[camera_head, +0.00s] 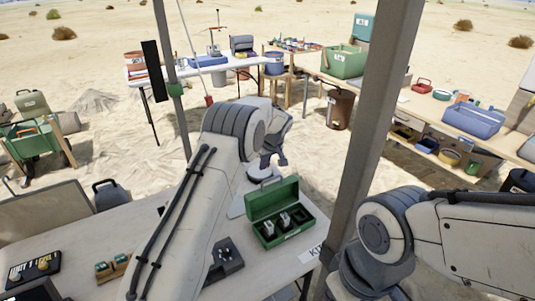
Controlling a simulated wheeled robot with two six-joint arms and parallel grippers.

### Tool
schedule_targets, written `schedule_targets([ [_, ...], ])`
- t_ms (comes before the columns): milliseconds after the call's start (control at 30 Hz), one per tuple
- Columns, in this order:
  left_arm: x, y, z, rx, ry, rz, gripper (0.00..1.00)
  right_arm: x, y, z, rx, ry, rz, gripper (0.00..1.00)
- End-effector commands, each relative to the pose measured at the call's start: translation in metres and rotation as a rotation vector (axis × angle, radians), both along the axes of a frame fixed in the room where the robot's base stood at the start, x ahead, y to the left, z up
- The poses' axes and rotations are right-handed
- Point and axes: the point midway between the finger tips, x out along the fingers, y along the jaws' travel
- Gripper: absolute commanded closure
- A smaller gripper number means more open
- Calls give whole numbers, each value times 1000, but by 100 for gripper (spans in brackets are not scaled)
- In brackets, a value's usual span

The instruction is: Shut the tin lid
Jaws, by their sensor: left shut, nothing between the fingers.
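The green tin (281,233) stands on the near table, right of the middle of the view. Its lid (272,198) is up, standing at the back of the box with a handle on top. Several small pale and dark objects lie inside the tin. My left arm reaches up from the bottom of the view and bends over. My left gripper (273,161) is shut and empty, just behind and above the raised lid. I cannot tell whether it touches the lid. My right arm enters from the right, and its gripper is out of view.
A grey pole (372,130) rises just right of the tin. A dark tray (225,258) lies left of the tin, and a white label (311,254) lies at its right. Other laden tables stand behind.

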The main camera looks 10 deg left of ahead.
Motion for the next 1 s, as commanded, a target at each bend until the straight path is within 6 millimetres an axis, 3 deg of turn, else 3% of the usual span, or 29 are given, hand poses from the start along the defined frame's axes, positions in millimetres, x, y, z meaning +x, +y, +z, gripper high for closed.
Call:
schedule_targets([
  [33,2,3,-8,0,3,1,100,0,0,5,0,0,0,42],
  [200,-17,-17,-4,0,0,-2,100,0,0,12,0,0,0,42],
  [467,-27,-27,-7,-1,-2,-1,100,0,0,15,0,0,0,42],
  [833,-27,-28,-8,1,-3,-2,100,0,0,13,0,0,0,42],
  [1000,-28,-39,-10,16,-18,-14,100,0,0,-1,0,0,0,42],
])
